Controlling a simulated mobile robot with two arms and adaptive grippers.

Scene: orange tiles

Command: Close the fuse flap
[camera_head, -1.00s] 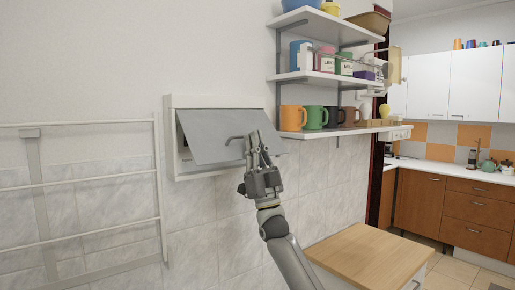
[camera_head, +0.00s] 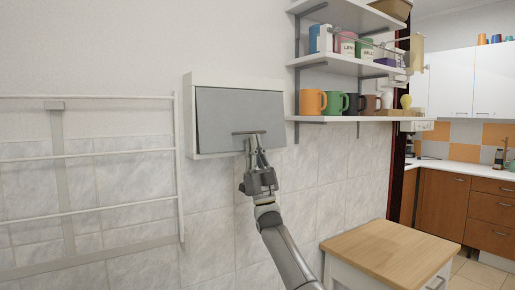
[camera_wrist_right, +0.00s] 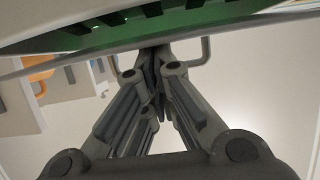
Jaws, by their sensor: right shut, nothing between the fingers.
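The fuse flap (camera_head: 225,115) is a grey panel in a white wall box (camera_head: 188,120). Exact contact is hard to tell. My left gripper is out of view.
A white drying rack (camera_head: 178,170) is on the wall at left. Shelves (camera_head: 350,118) with mugs and tins are close at right. A wooden-topped cabinet (camera_head: 385,250) stands below right. The tiled wall under the box is clear.

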